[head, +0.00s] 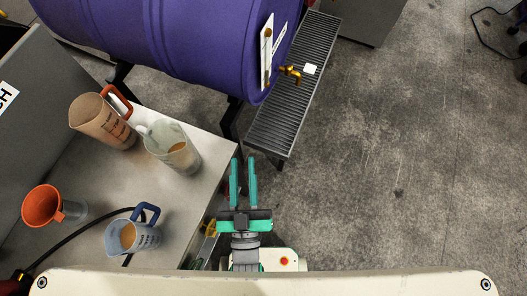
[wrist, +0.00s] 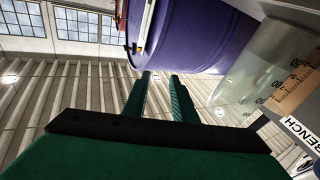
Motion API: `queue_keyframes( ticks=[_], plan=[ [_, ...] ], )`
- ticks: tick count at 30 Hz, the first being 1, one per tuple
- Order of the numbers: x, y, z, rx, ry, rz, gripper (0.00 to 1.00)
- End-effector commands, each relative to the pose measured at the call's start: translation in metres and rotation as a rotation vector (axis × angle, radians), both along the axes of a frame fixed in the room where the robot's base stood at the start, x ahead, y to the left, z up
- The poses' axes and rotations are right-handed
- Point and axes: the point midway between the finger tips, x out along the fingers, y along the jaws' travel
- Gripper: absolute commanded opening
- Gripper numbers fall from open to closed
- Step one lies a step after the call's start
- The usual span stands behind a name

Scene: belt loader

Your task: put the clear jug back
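The clear jug (head: 172,147) stands on the grey bench top in the head view, near the bench's right edge. It has a pale handle on its left side and some brownish liquid low in it. My gripper (head: 243,162) is to the right of the jug, beyond the bench edge, with its two green fingers apart and nothing between them. In the wrist view my gripper (wrist: 159,78) also shows parted, empty fingers. A clear, graduated vessel (wrist: 265,65) is at the right there, apart from the fingers; it looks like the clear jug.
On the bench (head: 195,205) stand a tan jug with an orange handle (head: 98,120), a blue-handled jug (head: 135,236) and an orange funnel (head: 41,206). A purple drum (head: 170,35) with a brass tap (head: 291,73) lies behind, beside a grating (head: 285,110).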

Motion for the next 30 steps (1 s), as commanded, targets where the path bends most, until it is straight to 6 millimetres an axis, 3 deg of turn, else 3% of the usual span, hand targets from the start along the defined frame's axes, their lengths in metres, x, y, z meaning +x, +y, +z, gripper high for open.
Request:
queue_keyframes(
  ticks=[3, 6, 12, 30],
  plan=[
    [-0.035, -0.021, -0.039, 0.052, 0.174, -0.017, 0.25],
    [-0.061, -0.035, -0.061, 0.089, 0.284, -0.033, 0.25],
    [-0.09, -0.05, -0.082, 0.129, 0.403, -0.056, 0.25],
    [-0.093, -0.052, -0.085, 0.134, 0.414, -0.059, 0.25]
  ],
)
